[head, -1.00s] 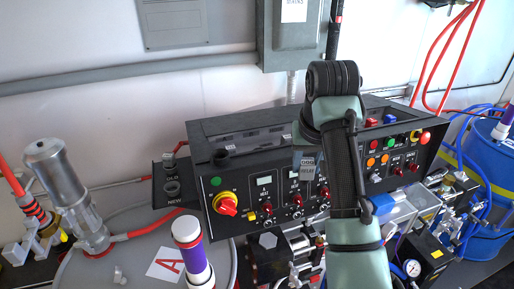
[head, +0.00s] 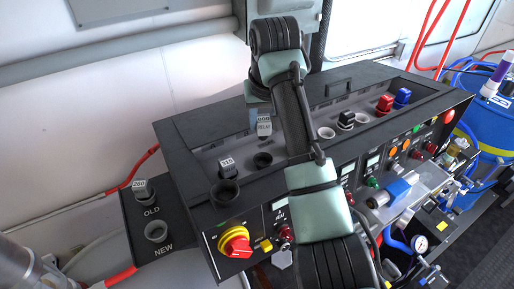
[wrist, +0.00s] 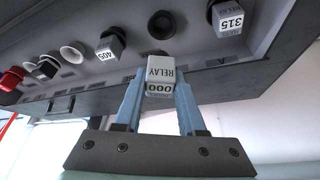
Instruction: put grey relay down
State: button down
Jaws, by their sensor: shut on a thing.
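My gripper (wrist: 160,95) is shut on a grey relay (wrist: 160,68) lettered "000 RELAY". In the head view the held relay (head: 264,127) hangs over the recessed top of the black console (head: 190,133), above and behind an empty dark round socket (head: 263,160). That socket (wrist: 162,24) also shows empty beyond the relay in the wrist view, apart from it. A grey relay marked 315 (head: 227,165) sits to the socket's left. Another grey relay marked 405 (wrist: 110,45) shows in the wrist view. My arm covers part of the console in the head view.
The side plate has an OLD socket holding a grey relay (head: 142,189) and an empty NEW socket (head: 157,231). Black (head: 346,118), red (head: 385,104) and blue (head: 402,96) relays stand at right, near white-rimmed sockets.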

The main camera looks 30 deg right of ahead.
aim_at(268, 122)
jog(key=f+p, duration=0.1)
jog(key=f, duration=0.3)
jog(key=f+p, duration=0.1)
jog(key=f, duration=0.2)
jog(key=shift+s+f+p, duration=0.2)
jog(key=shift+f+p, duration=0.15)
jog(key=shift+p, duration=0.05)
jog(key=shift+f, duration=0.15)
jog(key=c, duration=0.5)
grip_release()
jog(key=shift+r, duration=0.25)
jog(key=b+v, duration=0.3)
jog(key=v, duration=0.9)
